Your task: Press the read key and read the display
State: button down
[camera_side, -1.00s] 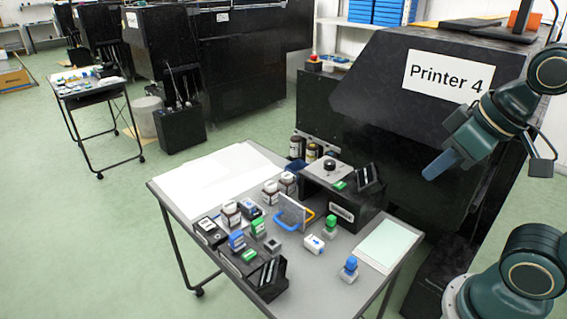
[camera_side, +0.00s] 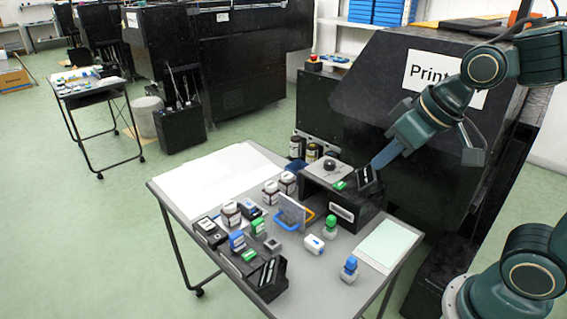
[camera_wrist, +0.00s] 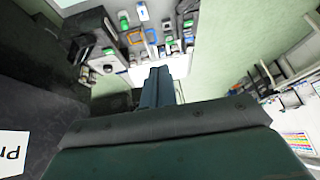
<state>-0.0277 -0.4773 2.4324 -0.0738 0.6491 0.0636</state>
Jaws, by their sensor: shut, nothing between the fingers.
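A black instrument (camera_side: 352,214) on the trolley carries a pale plate with a round black knob, a green key (camera_side: 340,185) and a tilted dark display (camera_side: 367,182). A second, lower black unit at the front edge has a green key (camera_side: 249,255) and a tilted display (camera_side: 271,275). The displays' readings are too small to make out, and which key is the read key I cannot tell. My gripper (camera_side: 377,164) is shut and empty, just above the first display in the side view. In the wrist view its fingers (camera_wrist: 158,82) point toward the trolley.
Around the keys stand several ink bottles (camera_side: 231,213), green and blue stamp-like items (camera_side: 330,226), a panel with blue and orange handles (camera_side: 292,211) and a pale pad (camera_side: 384,243). White sheets (camera_side: 217,175) cover the back left.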

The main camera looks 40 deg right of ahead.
jog(key=w+a+f+y, duration=0.1)
jog(key=w+a+f, duration=0.25)
jog(key=w, duration=0.55)
jog(key=m+t+y, duration=0.1)
jog(key=m+y, duration=0.1)
jog(key=y, duration=0.2)
send_over(253, 255)
notch_tip(253, 255, down, 17)
jog(key=shift+r, duration=0.2)
jog(key=shift+f, duration=0.1)
jog(key=shift+f, duration=4.3)
